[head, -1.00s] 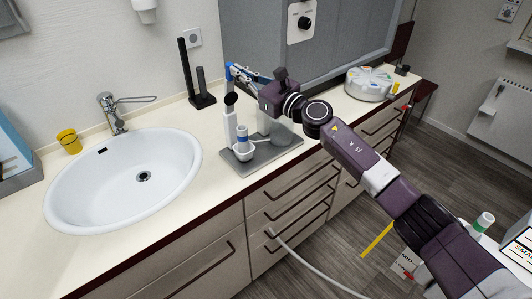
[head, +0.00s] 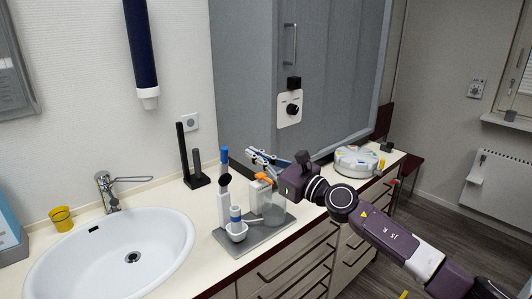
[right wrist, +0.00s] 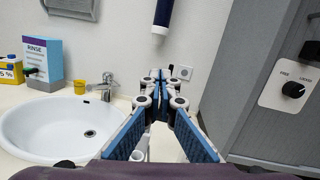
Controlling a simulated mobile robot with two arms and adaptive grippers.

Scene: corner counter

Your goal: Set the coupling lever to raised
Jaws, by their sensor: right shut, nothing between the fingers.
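My right gripper (head: 252,153) is shut and empty. In the head view it is above the back of a grey tray (head: 240,243), right of a white post (head: 223,205) with a blue top and a black round end. In the right wrist view its blue-padded fingers (right wrist: 158,76) meet at the tips. A small orange part (head: 264,177) sits just below the gripper, above a translucent grey container (head: 273,210). I cannot tell which part is the coupling lever. A white cup (head: 237,232) stands at the tray's front. My left gripper is not in view.
A sink (head: 115,255) is on the left. Black posts (head: 190,165) stand behind the tray. A grey cabinet (head: 245,80) with a black knob (head: 292,109) rises behind the arm. A round white device (head: 356,161) is farther right. A dark blue cylinder (head: 140,45) hangs above.

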